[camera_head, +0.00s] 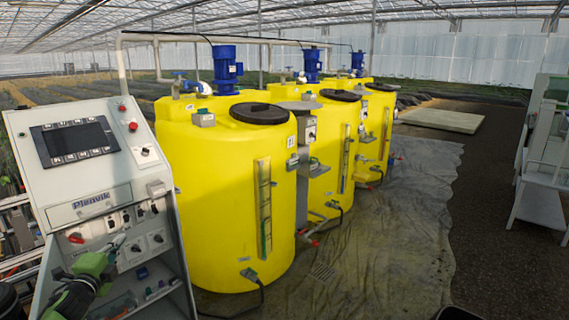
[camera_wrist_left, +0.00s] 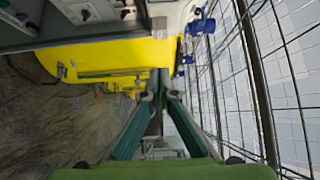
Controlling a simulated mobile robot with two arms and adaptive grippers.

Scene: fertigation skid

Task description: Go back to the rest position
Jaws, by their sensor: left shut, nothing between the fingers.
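My left gripper (camera_head: 117,241) is in the lower left of the head view, at the end of my green arm, in front of the white control cabinet (camera_head: 92,178). In the left wrist view its two dark green fingers (camera_wrist_left: 160,88) come together at the tips, with nothing held between them. I cannot tell whether the fingertips touch the cabinet's lower switch panel.
Three yellow tanks (camera_head: 222,180) with blue motors (camera_head: 226,68) stand in a row right of the cabinet. A cabinet shelf (camera_head: 150,305) holds small items. A grey ground sheet (camera_head: 400,220) lies clear at right. A white cart (camera_head: 543,185) stands at the right edge.

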